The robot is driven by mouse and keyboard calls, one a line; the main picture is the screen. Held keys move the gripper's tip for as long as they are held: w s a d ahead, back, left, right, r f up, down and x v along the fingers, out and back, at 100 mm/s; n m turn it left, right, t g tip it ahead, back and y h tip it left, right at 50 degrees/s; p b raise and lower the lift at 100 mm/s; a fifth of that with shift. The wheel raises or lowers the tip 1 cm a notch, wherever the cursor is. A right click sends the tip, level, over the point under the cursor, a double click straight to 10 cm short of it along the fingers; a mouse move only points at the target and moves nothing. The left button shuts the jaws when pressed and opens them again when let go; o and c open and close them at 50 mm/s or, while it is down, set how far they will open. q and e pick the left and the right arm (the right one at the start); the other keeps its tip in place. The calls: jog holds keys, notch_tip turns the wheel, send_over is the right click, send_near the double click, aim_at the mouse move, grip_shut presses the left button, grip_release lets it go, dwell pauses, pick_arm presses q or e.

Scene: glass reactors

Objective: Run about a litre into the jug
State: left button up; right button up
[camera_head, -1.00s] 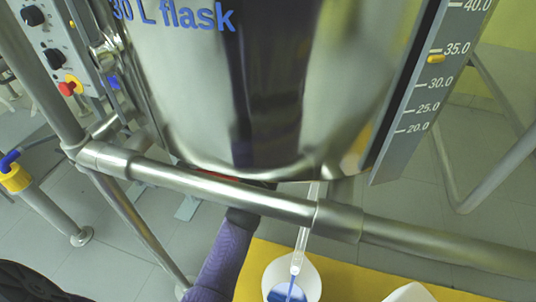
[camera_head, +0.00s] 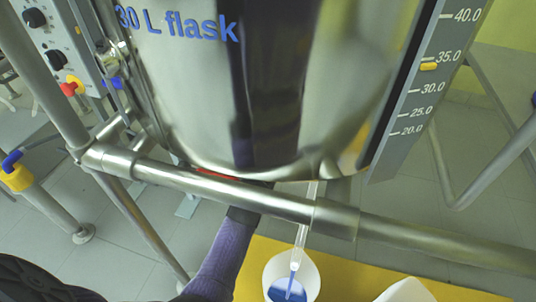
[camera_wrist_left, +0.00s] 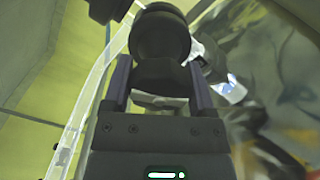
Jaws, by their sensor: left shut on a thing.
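The jug (camera_head: 308,274) is white and stands on a yellow surface under the steel 30 L flask (camera_head: 200,110). A clear outlet tube (camera_head: 303,232) comes down from the flask, and a thin blue stream falls from it into the jug. Blue liquid (camera_head: 284,292) shows inside the jug; its level cannot be read. My left arm reaches under the flask, and its hand is hidden there in the head view. In the left wrist view my left gripper (camera_wrist_left: 158,72) is shut on a round dark knob (camera_wrist_left: 160,35). My right gripper is not in view.
A steel frame bar (camera_head: 220,195) crosses in front of the flask. A grey scale (camera_head: 415,95) at the right carries a yellow marker (camera_head: 428,66) near 35.0. A control panel (camera_head: 50,35) is at the upper left. A white object (camera_head: 408,292) is cut off at the bottom edge.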

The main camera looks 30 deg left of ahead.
pick_arm(q)
jog(key=shift+f, duration=0.1)
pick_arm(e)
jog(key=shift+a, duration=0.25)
pick_arm(q)
jog(key=o, duration=1.2)
jog(key=shift+c, duration=0.2)
